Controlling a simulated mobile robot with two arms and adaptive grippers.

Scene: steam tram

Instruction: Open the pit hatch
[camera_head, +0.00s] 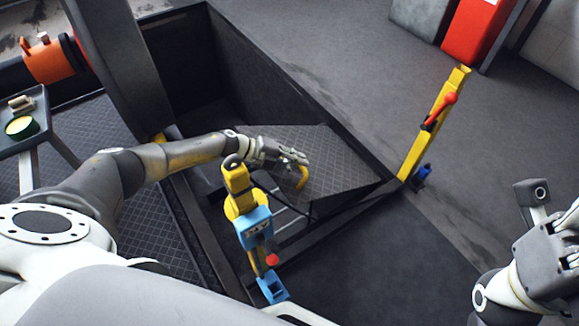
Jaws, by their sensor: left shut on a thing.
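The pit hatch (335,160) is a dark chequered metal plate at the pit, in the middle of the head view. It looks tilted, with a dark gap under its near edge where pale ladder rungs (290,222) show. A curved yellow handle (303,179) stands on the hatch. My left gripper (300,160) reaches in from the left and is shut on this handle; the fingers hide part of the grip. My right gripper (555,215) is at the right edge, away from the hatch and partly cut off; its fingers do not show clearly.
A yellow post (422,140) with a red lever (440,110) stands right of the pit. A yellow and blue post (254,222) stands at its near side. Red and grey cabinets (474,32) stand at the back.

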